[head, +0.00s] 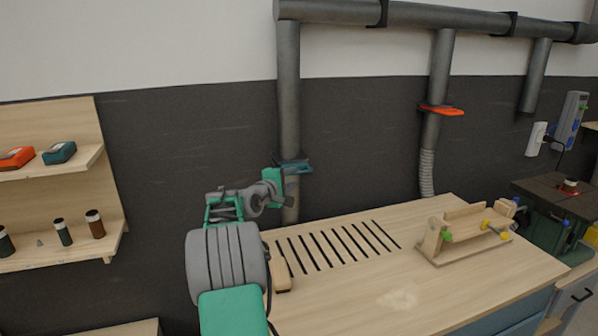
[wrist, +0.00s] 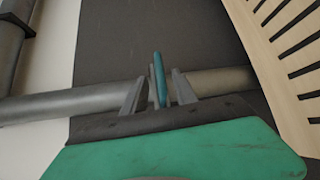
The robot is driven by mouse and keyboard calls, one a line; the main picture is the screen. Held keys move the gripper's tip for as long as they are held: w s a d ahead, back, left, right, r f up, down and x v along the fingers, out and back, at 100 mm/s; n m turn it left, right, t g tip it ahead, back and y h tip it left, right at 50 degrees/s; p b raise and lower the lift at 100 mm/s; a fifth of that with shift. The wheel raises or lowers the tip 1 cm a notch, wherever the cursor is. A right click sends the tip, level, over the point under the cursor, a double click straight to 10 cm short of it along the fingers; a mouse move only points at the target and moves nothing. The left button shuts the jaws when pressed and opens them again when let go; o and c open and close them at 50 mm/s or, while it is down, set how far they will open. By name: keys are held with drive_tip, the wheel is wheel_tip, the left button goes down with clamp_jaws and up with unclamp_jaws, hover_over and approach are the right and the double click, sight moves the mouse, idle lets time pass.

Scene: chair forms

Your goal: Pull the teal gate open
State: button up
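The teal gate (head: 297,166) is a thin plate set across the left vertical grey duct (head: 289,110), at the wall behind the workbench. In the wrist view the gate (wrist: 158,78) shows edge-on as a narrow teal strip. My gripper (head: 281,176) is at the gate's front in the head view. In the wrist view my gripper (wrist: 159,92) has its two grey fingers apart, one on each side of the teal strip. A small gap shows on both sides, so the fingers do not look clamped on it. Part of the gate is hidden behind my gripper.
An orange gate (head: 441,110) sits on the middle duct. The slotted workbench (head: 400,270) below holds a wooden jig (head: 465,235). A wooden shelf (head: 70,165) with small items stands at left, and a dark machine (head: 560,205) at right.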

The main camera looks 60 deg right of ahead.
sight(300, 173)
drive_tip(key=d, duration=0.2)
drive_tip(key=d+p, duration=0.1)
drive_tip(key=d, duration=0.1)
drive_tip(key=d+f+p, duration=0.1)
drive_tip(key=d, duration=0.2)
drive_tip(key=shift+w, duration=0.1)
drive_tip(key=shift+c, duration=0.3)
clamp_jaws()
idle(0.8)
